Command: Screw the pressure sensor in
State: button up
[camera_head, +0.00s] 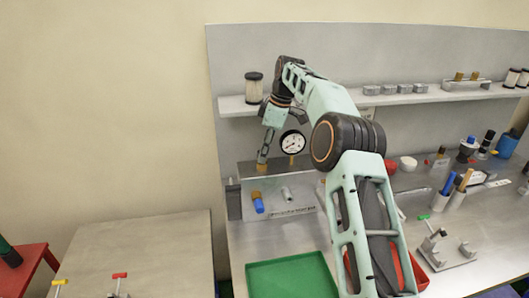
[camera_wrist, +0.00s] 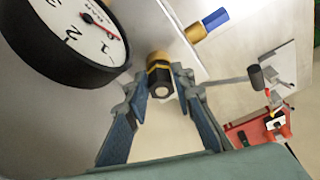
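The pressure sensor (camera_wrist: 159,79) has a dark body and a brass-coloured end. In the wrist view it sits between my fingertips (camera_wrist: 161,78), which touch it on both sides. In the head view my gripper (camera_head: 264,152) points down, with the brass part (camera_head: 261,168) at its tips, close above or at the grey manifold plate (camera_head: 310,166). A round dial gauge (camera_head: 293,142) stands just right of my gripper and also fills the upper left of the wrist view (camera_wrist: 82,30). The sensor's brass end faces the plate; whether its thread sits in a port is hidden.
A blue-and-brass fitting (camera_head: 257,202) and a small metal cylinder (camera_head: 286,193) are on the panel below. A shelf (camera_head: 238,106) with a dark-capped jar (camera_head: 254,88) is behind. A green tray (camera_head: 292,275) lies in front. Tools crowd the right side of the bench.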

grip_shut()
jog(key=shift+b, duration=0.35)
jog(key=shift+s+a+f+m+t+b, duration=0.1)
jog(key=shift+m+t+b, duration=0.1)
jog(key=shift+m+b, duration=0.55)
jog(key=shift+s+m+t+b, duration=0.1)
jog(key=shift+m+t+b, duration=0.1)
jog(key=shift+m+b, duration=0.55)
jog(key=o, duration=0.6)
grip_release()
jog(key=shift+w+m, duration=0.1)
jog(key=shift+m, duration=0.4)
jog(key=shift+r+p, duration=0.2)
jog(key=shift+p, duration=0.1)
jog(key=p+v, duration=0.3)
jog(key=v, duration=0.3)
jog(key=shift+r, duration=0.4)
